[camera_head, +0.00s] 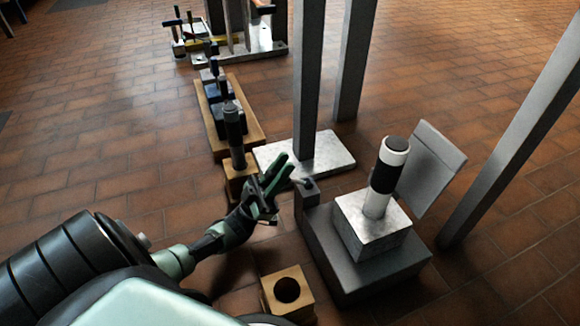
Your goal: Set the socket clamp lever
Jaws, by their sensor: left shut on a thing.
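A dark grey socket base (375,271) stands on the floor at right of centre. A silver block (371,233) sits on it, and an upright post with black and white bands (387,172) rises from the block. At the base's left corner is a small raised part with a short dark clamp lever (306,183) pointing toward my gripper. My left gripper (281,175) is shut at that lever, its green-edged fingers close together. The fingers hide most of what is between them. My right gripper is not in view.
A wooden block with a round hole (287,292) stands in front. A wooden rack (228,116) with dark upright tools lies behind the gripper. Tiled floor is clear at far left.

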